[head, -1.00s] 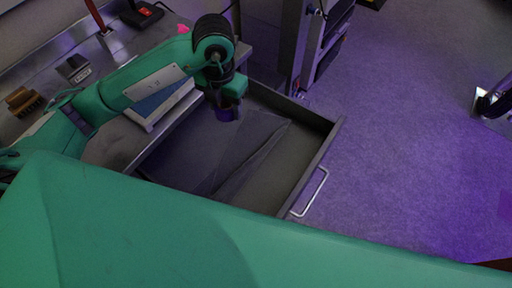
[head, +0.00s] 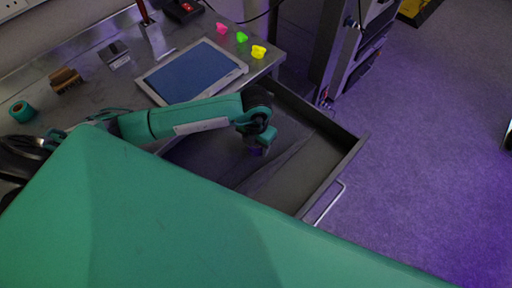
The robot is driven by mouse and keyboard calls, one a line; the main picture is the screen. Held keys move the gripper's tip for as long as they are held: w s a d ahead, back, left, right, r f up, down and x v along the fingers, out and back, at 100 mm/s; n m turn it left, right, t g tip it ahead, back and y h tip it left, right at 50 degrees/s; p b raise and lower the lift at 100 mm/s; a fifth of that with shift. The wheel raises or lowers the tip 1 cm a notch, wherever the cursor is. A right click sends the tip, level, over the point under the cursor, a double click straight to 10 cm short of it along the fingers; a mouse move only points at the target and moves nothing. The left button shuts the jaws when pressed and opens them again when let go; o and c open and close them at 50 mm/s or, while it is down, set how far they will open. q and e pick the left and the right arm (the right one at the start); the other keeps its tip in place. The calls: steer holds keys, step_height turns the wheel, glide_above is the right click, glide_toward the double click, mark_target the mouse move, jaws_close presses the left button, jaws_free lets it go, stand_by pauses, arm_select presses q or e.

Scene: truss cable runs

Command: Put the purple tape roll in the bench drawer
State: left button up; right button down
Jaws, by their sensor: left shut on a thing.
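The bench drawer (head: 335,179) stands pulled open below the bench, its handle toward the floor on the right. My left gripper (head: 258,147) points down inside the drawer opening and is shut on the purple tape roll (head: 257,152). Only a small purple part of the roll shows beneath the gripper. I cannot tell whether the roll touches the drawer floor. My right gripper is not in view.
The metal bench (head: 95,100) holds a blue-screened tablet (head: 193,72), a brush (head: 66,79), a teal roll (head: 22,111) and small pink, green and yellow pieces (head: 258,51). A rack (head: 350,45) stands behind the drawer. Open floor lies right.

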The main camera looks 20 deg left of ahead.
mark_target(255, 152)
arm_select(q)
step_height(255, 152, down, 3)
steer(key=shift+r, duration=0.15)
steer(key=shift+f, duration=0.45)
steer(key=shift+s+f+b, duration=0.15)
steer(key=shift+f+b, duration=0.05)
steer(key=shift+b, duration=0.1)
steer(key=shift+f, duration=0.3)
steer(key=shift+c, duration=0.8)
steer(key=shift+s, duration=0.15)
steer(key=o, duration=0.9)
steer(key=shift+o, duration=1.2)
steer(key=shift+s+f, duration=0.1)
steer(key=shift+a+r, duration=0.1)
steer(key=shift+r, duration=0.25)
steer(key=shift+w+r, duration=0.2)
steer(key=shift+r, duration=0.4)
steer(key=shift+w+r, duration=0.15)
steer(key=shift+r, duration=0.4)
step_height(255, 152, up, 10)
steer(key=shift+f+b, duration=0.1)
steer(key=shift+b, duration=0.4)
steer(key=shift+r, duration=0.4)
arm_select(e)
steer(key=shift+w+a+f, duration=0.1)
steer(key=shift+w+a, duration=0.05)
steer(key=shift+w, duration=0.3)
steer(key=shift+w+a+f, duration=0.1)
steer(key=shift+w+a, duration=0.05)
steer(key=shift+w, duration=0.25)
